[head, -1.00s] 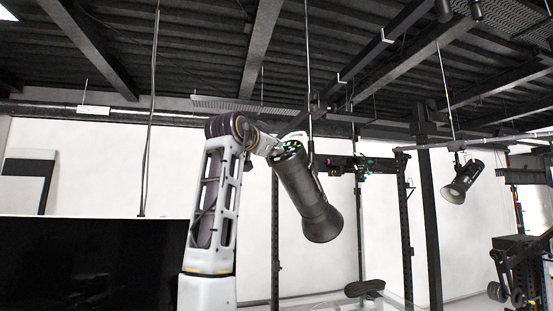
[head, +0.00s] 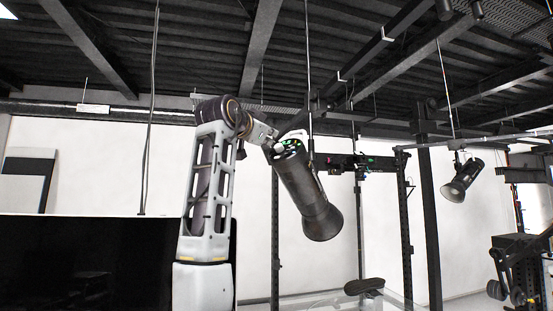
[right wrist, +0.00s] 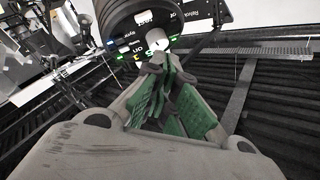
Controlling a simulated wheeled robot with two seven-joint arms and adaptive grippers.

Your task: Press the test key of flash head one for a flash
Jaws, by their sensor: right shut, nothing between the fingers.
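A black cylindrical flash head (head: 303,192) hangs tilted near the middle of the head view, its wide end down to the right. Its rear panel (head: 288,148) has small lit green and white keys. In the right wrist view this panel (right wrist: 127,40) shows coloured keys, labels and a pale round knob or button. My right gripper (head: 279,144) is at the panel; in the wrist view its green-padded fingers (right wrist: 165,62) are shut and empty, with tips at the panel's lower edge. I cannot tell whether they touch it. My left gripper is out of view.
A second flash head (head: 461,180) hangs farther right. A thin pole (head: 309,70) and dark rig posts (head: 408,230) stand around the near flash head. A large black screen (head: 85,262) fills the lower left. Beams cross the ceiling.

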